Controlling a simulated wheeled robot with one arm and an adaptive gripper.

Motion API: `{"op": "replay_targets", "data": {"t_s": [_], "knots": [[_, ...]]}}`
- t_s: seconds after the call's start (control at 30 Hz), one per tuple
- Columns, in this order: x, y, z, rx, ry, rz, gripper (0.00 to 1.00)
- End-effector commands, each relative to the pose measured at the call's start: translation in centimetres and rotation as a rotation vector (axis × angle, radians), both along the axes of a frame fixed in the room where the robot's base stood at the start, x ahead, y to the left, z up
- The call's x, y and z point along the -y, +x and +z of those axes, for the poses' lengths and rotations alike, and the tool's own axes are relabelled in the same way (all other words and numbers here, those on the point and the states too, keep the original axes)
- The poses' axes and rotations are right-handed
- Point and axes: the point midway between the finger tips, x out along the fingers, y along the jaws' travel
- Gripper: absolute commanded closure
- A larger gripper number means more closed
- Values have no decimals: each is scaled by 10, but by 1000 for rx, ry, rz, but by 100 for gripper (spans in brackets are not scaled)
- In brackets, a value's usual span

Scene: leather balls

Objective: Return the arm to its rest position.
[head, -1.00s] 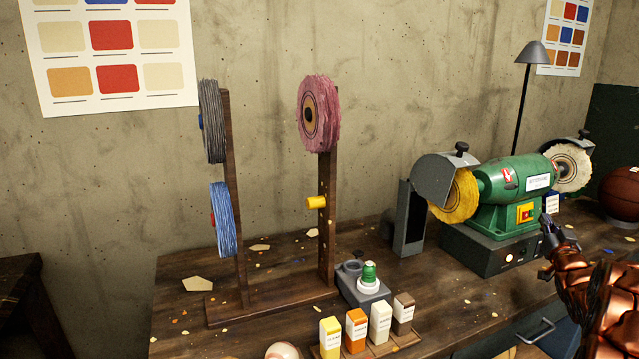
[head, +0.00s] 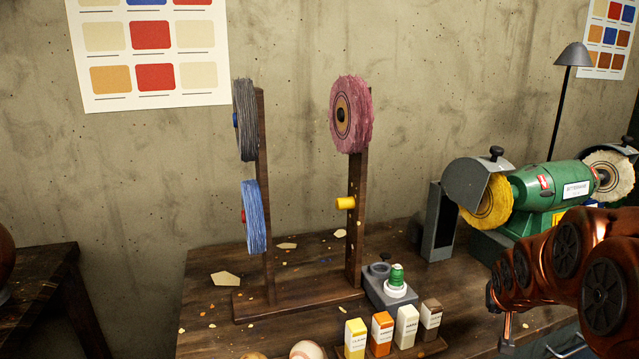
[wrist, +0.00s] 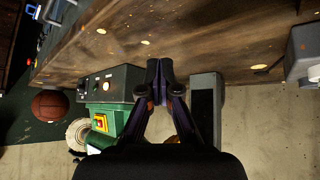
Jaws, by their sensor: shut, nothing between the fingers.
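My copper-coloured arm (head: 565,262) is folded at the right of the head view, in front of the green bench grinder (head: 550,190). Its links hide the grinder's lower part and some of the bench. My gripper (wrist: 160,70) shows in the wrist view with its dark fingertips together and nothing between them. I cannot make out its fingers in the head view. In the wrist view, which is upside down, the grinder (wrist: 122,120) is left of the fingers and a grey upright box (wrist: 207,105) is to the right.
A wooden rack (head: 262,200) with grey, blue and pink buffing wheels stands on the bench (head: 215,260). Several small boxes (head: 405,325) and a grey holder with a green-topped bottle (head: 396,277) are near the front. A lamp (head: 572,55) stands behind the grinder.

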Motion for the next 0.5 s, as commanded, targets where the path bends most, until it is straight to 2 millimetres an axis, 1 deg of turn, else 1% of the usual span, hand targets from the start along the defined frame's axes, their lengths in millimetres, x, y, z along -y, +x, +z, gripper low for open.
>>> {"op": "replay_targets", "data": {"t_s": [0.03, 0.07, 0.1, 0.17, 0.2, 0.27, 0.3, 0.37, 0.4, 0.47, 0.5], "knots": [[-20, -18, -1, -49, 13, 17, 100], [-31, -30, -4, -83, 23, 26, 100], [-44, -47, -9, -137, 36, 38, 100], [-65, -75, -15, -211, 58, 58, 100], [-79, -93, -18, -259, 69, 75, 100], [-98, -122, -22, -332, 89, 97, 100], [-111, -142, -25, -383, 102, 114, 100], [-129, -173, -29, -461, 122, 140, 100], [-140, -193, -31, -508, 135, 158, 100], [-154, -222, -33, -574, 150, 184, 100], [-162, -240, -34, -616, 162, 199, 100]]}}
